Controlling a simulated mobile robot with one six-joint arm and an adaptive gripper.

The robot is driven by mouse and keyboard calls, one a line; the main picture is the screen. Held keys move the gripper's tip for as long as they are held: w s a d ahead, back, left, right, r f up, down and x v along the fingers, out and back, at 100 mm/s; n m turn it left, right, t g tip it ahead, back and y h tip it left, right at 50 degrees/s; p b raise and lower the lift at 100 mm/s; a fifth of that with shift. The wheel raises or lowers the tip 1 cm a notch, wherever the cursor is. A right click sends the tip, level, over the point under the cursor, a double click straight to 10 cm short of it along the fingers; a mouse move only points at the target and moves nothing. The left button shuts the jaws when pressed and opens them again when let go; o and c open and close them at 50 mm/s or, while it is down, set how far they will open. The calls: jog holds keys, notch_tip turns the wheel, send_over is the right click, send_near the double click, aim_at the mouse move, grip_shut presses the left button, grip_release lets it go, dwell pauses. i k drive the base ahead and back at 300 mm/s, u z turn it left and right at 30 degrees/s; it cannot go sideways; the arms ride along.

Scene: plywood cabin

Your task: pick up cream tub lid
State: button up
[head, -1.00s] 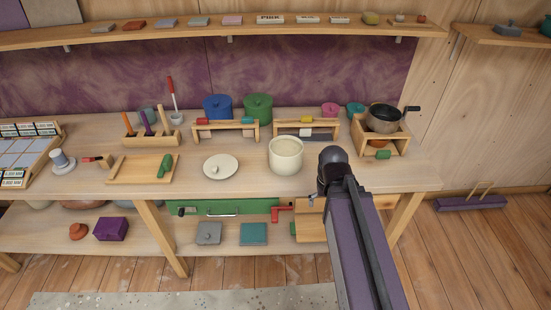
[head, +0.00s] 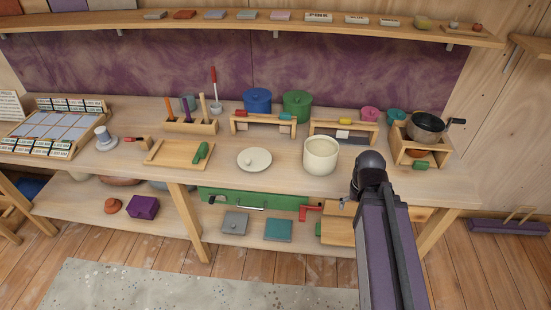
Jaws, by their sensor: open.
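The cream tub lid (head: 254,159) is a round, pale disc with a small knob on top. It lies flat on the workbench (head: 225,180), knob up, in the middle of the head view. The open cream tub (head: 321,157) stands upright just to its right, apart from it. My arm comes up from the lower right, and its dark rounded joint shows near the bench's front edge, right of the tub. My gripper's fingers do not show in this view. Nothing touches the lid.
A wooden tray (head: 178,153) with a green-handled item lies left of the lid. A dark saucepan (head: 427,124) sits on a wooden stand at right. Bare bench surrounds the lid.

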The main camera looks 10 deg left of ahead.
aim_at(254, 160)
jog(key=k, duration=1.35)
jog(key=u, duration=0.6)
jog(key=i, duration=1.3)
